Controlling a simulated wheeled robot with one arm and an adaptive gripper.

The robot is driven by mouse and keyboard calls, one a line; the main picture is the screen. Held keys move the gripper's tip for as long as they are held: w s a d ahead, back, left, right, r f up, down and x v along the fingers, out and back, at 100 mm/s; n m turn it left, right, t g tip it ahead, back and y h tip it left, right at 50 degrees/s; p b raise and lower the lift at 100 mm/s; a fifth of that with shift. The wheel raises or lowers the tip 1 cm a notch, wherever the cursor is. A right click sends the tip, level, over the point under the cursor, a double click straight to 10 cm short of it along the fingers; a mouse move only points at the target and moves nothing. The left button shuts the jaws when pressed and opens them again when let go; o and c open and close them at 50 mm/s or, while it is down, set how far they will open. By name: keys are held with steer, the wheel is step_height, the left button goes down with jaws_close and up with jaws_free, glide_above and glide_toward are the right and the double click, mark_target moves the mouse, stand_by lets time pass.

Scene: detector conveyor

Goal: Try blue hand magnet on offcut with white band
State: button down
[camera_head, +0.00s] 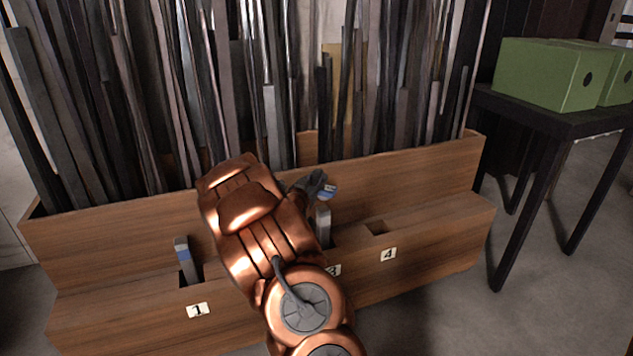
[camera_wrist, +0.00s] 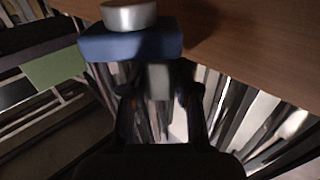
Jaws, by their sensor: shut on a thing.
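My gripper (camera_head: 311,183) is shut on the blue hand magnet (camera_head: 328,192), above the front ledge of the wooden rack. In the wrist view the magnet is a blue block (camera_wrist: 130,43) with a round silver disc (camera_wrist: 130,16), held at the fingertips (camera_wrist: 158,80). A short grey offcut (camera_head: 323,226) stands upright in the slot by label 3, just below the magnet and partly hidden by my arm. Its top looks pale, but I cannot tell a white band for certain. Another offcut (camera_head: 185,262) with a blue band stands in slot 1. I cannot tell whether the magnet touches anything.
The slot by label 4 (camera_head: 377,228) is empty. My arm hides the ledge between labels 1 and 3. Many tall metal bars (camera_head: 275,125) stand in the rack (camera_head: 420,165) behind the ledge. A dark table (camera_head: 560,122) with green boxes (camera_head: 545,75) stands at right.

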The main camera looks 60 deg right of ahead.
steer(key=shift+r+p, duration=1.95)
steer(key=shift+r, duration=1.05)
